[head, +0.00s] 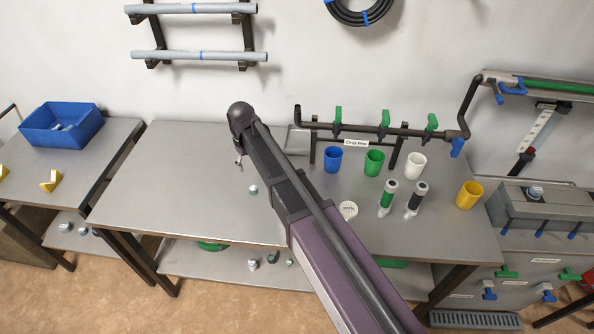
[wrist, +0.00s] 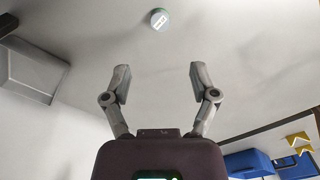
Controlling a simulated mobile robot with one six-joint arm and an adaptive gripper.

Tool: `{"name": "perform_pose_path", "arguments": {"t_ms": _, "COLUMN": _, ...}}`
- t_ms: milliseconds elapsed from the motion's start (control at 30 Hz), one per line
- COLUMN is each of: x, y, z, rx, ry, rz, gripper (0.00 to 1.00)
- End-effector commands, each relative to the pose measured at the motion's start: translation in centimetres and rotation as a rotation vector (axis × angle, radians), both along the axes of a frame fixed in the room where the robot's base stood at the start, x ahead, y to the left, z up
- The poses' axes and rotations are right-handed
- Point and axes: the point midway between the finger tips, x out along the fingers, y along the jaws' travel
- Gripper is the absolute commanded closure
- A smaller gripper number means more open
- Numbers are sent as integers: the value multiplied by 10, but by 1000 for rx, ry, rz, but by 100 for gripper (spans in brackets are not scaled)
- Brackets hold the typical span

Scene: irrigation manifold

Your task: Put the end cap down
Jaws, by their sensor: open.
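The end cap (head: 253,189), a small round grey-green piece, sits on the middle workbench, just right of and below my gripper in the head view. In the wrist view the end cap (wrist: 158,19) is a round disc with a pale mark, lying on the bench beyond the fingertips. My gripper (wrist: 160,78) is open and empty, its two fingers spread apart with a clear gap to the cap. In the head view my gripper (head: 239,162) is small and partly hidden by my arm.
The workbench (head: 160,190) is clear left of the cap. Blue (head: 333,160), green (head: 374,163) and white (head: 416,166) cups stand to the right, below the pipe manifold (head: 385,130). A grey tray (wrist: 32,72) is at left in the wrist view. A blue bin (head: 62,125) stands far left.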

Motion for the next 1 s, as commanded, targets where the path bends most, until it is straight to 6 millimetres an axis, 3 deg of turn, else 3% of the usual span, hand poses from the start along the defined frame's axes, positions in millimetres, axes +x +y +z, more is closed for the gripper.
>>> {"name": "perform_pose_path", "arguments": {"t_ms": 167, "x": 0, "y": -3, "z": 0, "rx": 0, "ry": 0, "rz": -5, "gripper": 24}}
{"name": "perform_pose_path", "arguments": {"t_ms": 367, "x": -2, "y": -34, "z": 0, "rx": 0, "ry": 0, "rz": -54, "gripper": 24}}
{"name": "perform_pose_path", "arguments": {"t_ms": 467, "x": -5, "y": -64, "z": 0, "rx": 0, "ry": 0, "rz": -104, "gripper": 24}}
{"name": "perform_pose_path", "arguments": {"t_ms": 667, "x": -17, "y": -142, "z": 0, "rx": 0, "ry": 0, "rz": -240, "gripper": 24}}
{"name": "perform_pose_path", "arguments": {"t_ms": 1000, "x": -60, "y": -268, "z": 0, "rx": 0, "ry": -1, "rz": -491, "gripper": 24}}
